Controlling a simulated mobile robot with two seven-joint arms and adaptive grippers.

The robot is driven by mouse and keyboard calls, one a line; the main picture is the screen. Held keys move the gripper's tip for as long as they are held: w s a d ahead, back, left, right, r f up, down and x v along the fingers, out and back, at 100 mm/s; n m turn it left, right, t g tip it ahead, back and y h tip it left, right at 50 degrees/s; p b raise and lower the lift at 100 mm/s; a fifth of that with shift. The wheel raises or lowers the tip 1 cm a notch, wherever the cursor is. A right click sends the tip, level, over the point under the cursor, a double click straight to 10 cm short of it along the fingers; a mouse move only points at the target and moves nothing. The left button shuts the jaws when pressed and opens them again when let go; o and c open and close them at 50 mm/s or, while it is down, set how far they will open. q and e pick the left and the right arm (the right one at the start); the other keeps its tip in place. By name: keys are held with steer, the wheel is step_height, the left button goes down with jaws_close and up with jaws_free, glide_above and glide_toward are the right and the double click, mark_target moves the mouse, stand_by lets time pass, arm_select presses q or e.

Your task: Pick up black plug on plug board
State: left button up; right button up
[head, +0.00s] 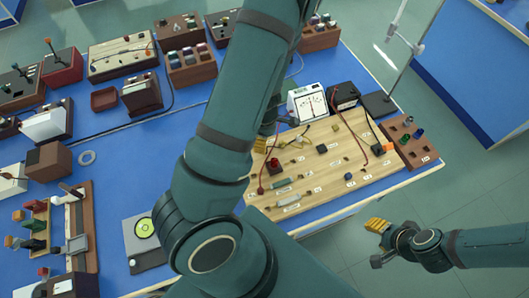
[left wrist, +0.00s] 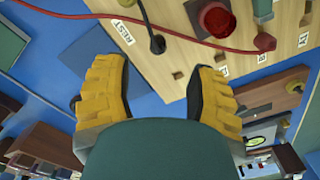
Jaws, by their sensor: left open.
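The wooden plug board (head: 335,170) lies on the blue bench, right of centre in the head view. In the left wrist view a black plug (left wrist: 157,44) stands at the board (left wrist: 180,75), near a paper label. My left gripper (head: 260,144) is over the board's left end. In the left wrist view its yellow fingers (left wrist: 155,95) are wide apart and empty, with the black plug beyond the tips, roughly between them. I cannot make out this plug in the head view. My right gripper (head: 378,225) is off the bench at the lower right.
A red knob (left wrist: 215,20) and a red plug (left wrist: 264,42) with a red cable are near the black plug. A white meter (head: 307,102) and a black box (head: 343,95) stand behind the board. A brown block (head: 408,140) with coloured plugs is at its right.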

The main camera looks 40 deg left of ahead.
arm_select(q)
step_height(320, 180, down, 7)
steer(key=b, duration=0.3)
steer(key=shift+w+a+r, duration=0.1)
steer(key=shift+r, duration=0.1)
jaws_close()
